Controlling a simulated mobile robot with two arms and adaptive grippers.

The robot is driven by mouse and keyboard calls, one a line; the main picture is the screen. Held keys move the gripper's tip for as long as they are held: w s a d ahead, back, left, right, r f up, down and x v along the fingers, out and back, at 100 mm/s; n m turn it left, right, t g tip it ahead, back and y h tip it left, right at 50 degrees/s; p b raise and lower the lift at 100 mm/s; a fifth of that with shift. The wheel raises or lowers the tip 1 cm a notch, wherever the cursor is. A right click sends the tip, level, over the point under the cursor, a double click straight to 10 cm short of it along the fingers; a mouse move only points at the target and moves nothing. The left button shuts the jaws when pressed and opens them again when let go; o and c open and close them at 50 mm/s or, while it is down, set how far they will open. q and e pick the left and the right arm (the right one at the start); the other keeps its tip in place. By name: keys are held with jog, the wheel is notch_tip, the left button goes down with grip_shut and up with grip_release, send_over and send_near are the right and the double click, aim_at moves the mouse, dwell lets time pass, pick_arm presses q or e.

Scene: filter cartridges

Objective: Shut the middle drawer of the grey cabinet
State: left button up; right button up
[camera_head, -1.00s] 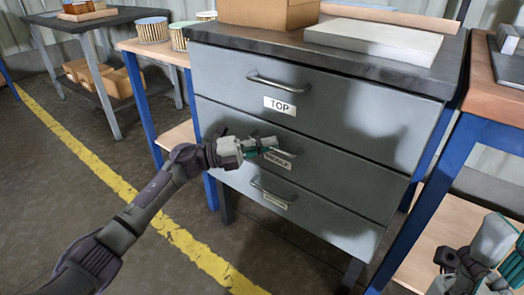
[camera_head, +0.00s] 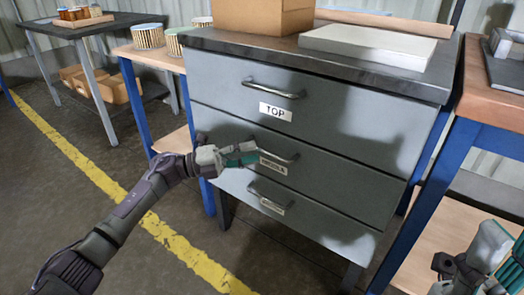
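The grey cabinet (camera_head: 300,70) has three stacked drawers. The middle drawer (camera_head: 345,175) looks flush with the top drawer (camera_head: 350,115) and bottom drawer (camera_head: 330,225). Its bar handle (camera_head: 283,155) and label (camera_head: 273,166) are partly behind my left gripper's tips. My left gripper (camera_head: 250,153) is at the left end of this handle, in front of the drawer face. Whether it touches is unclear, and its finger gap cannot be made out. My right gripper (camera_head: 505,255) is at the lower right, cut by the picture edge, with its teal-padded fingers apart and nothing seen between them.
A cardboard box (camera_head: 262,16) and a white slab (camera_head: 368,45) lie on the cabinet top. A blue-legged bench with a wooden top (camera_head: 478,92) stands close on the right. Another bench (camera_head: 150,56) with pleated filters (camera_head: 149,36) stands on the left. The floor in front is open.

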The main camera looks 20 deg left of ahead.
pick_arm(q)
jog(key=v, duration=0.7)
jog(key=shift+a, duration=0.3)
jog(key=shift+s+d, duration=0.1)
